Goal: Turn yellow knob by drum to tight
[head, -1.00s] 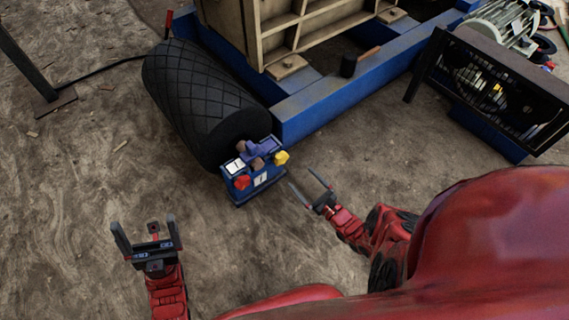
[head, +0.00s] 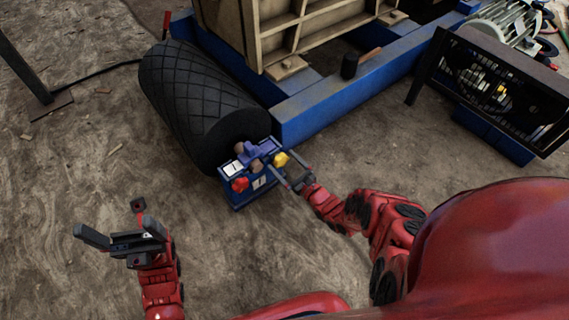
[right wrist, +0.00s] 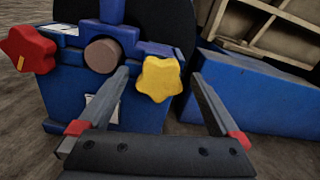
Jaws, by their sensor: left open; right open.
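The yellow knob (head: 281,160) is star-shaped and sits on the right side of the blue bracket (head: 244,193) at the end of the black drum (head: 200,100). In the right wrist view the yellow knob (right wrist: 160,79) lies between the open fingers of my right gripper (right wrist: 160,85). The fingers stand apart from it on both sides there. In the head view my right gripper (head: 280,172) is open beside the knob, coming from the lower right. My left gripper (head: 116,234) is open and empty above the ground at lower left.
A red knob (head: 240,184) and a brown round end (head: 257,165) are on the same bracket, left of the yellow knob. The blue frame (head: 345,97) runs behind to the right. A black mesh guard (head: 500,90) stands at right. Bare ground is free at left.

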